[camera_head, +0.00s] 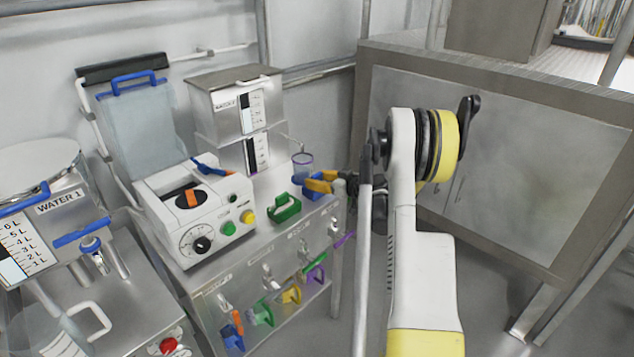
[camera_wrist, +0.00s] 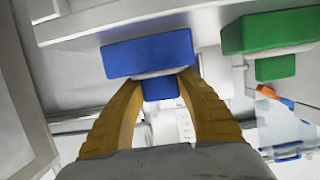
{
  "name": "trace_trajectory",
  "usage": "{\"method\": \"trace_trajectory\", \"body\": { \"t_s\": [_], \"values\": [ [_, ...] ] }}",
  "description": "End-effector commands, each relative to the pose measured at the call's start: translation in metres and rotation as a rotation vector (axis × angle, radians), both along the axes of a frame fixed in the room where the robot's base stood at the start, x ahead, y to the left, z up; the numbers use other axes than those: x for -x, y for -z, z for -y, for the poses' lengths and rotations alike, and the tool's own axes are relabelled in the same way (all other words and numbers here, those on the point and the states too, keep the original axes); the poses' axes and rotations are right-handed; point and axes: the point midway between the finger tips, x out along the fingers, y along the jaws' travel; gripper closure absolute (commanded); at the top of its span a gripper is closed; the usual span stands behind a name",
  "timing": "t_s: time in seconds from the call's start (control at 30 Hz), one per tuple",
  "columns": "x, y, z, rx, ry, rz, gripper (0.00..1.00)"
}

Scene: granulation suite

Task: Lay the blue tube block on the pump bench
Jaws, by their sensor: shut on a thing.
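The blue tube block (camera_head: 312,193) is at the back right corner of the pump bench (camera_head: 265,188), beside a green block. My gripper (camera_head: 318,181) reaches in from the right with its yellow fingers closed on the blue block. In the wrist view the blue block (camera_wrist: 148,55) lies across the fingertips, and its narrower part shows between the fingers (camera_wrist: 160,92). The fingers hide part of the block in the head view. I cannot tell whether the block touches the bench top.
The green block (camera_head: 285,208) sits close to the left of my gripper. A clear purple-rimmed cup (camera_head: 302,163) stands just behind. A white pump (camera_head: 195,210) fills the bench's left side. Coloured items (camera_head: 291,295) hang on the bench front. A large grey-framed panel (camera_head: 500,150) stands at right.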

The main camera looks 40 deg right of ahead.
Motion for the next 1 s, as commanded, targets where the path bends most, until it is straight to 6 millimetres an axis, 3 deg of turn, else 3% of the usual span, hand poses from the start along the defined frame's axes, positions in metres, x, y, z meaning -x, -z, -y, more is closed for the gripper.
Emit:
{"method": "trace_trajectory", "body": {
  "t_s": [0.17, 0.2, 0.23, 0.63, 0.77, 1.0],
  "values": [
    [0.0, 0.003, 0.0, 0.0, 0.0, 0.0, 0.95],
    [0.0, 0.003, 0.0, 0.0, 0.0, 0.0, 0.5],
    [0.0, 0.003, 0.0, 0.0, 0.0, 0.0, 0.41],
    [0.002, -0.002, 0.0, 0.0, 0.001, 0.0, 0.39],
    [0.022, -0.011, 0.003, 0.0, 0.003, 0.0, 0.39],
    [0.075, -0.028, 0.007, 0.001, 0.003, 0.0, 0.39]
  ]
}}
